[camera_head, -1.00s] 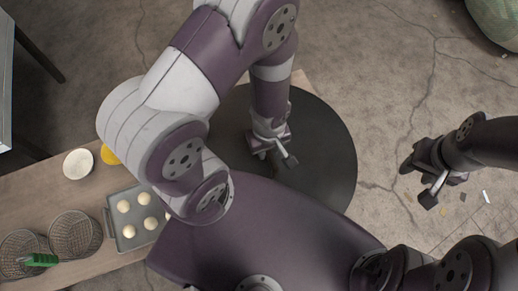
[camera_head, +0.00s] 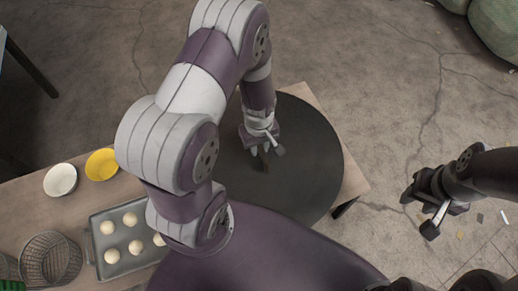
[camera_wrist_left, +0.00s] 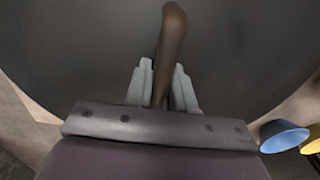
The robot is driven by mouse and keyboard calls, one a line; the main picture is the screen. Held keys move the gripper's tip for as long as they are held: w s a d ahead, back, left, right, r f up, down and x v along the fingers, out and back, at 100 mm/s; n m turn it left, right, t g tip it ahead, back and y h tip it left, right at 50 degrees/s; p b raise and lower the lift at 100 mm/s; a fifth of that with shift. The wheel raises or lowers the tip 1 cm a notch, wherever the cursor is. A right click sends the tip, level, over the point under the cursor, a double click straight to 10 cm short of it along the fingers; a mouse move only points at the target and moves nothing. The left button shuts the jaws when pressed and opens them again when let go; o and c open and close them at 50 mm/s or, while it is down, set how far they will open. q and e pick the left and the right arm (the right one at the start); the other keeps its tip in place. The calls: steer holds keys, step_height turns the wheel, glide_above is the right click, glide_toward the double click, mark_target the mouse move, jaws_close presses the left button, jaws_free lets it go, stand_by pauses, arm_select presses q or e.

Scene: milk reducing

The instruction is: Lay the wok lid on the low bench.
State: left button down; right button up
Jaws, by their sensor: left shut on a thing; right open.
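The wok lid (camera_head: 310,150) is a large dark round disc, lying over the right end of the wooden low bench (camera_head: 353,181). Whether it touches the bench top or hangs just above it I cannot tell. My left gripper (camera_head: 265,152) reaches down to the lid's middle and is shut on its brown handle, clear in the left wrist view (camera_wrist_left: 172,38). In that view the dark lid (camera_wrist_left: 80,50) fills most of the picture. My arm and body hide the lid's left and near edges. My right gripper (camera_head: 422,208) is open and empty, over the floor right of the bench.
On the bench at left are a white bowl (camera_head: 60,180), a yellow bowl (camera_head: 102,164), a grey tray (camera_head: 124,262) with several pale dough balls, and a wire basket (camera_head: 50,260). Green sacks (camera_head: 494,30) stand at the upper right. Floor right of the bench is mostly clear.

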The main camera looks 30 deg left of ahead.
arm_select(q)
steer(key=shift+f, duration=0.2)
steer(key=c, duration=1)
jaws_free()
steer(key=shift+o, duration=0.2)
step_height(320, 180, up, 12)
steer(key=p, duration=0.7)
steer(key=shift+f, duration=0.15)
step_height(320, 180, up, 7)
steer(key=m, duration=0.4)
glide_above(262, 147)
steer(key=s+d+r+m+t, duration=0.1)
steer(key=s+r+m, duration=0.3)
steer(key=r+m, duration=0.1)
steer(key=shift+d+r+m, duration=0.2)
steer(key=shift+m, duration=0.4)
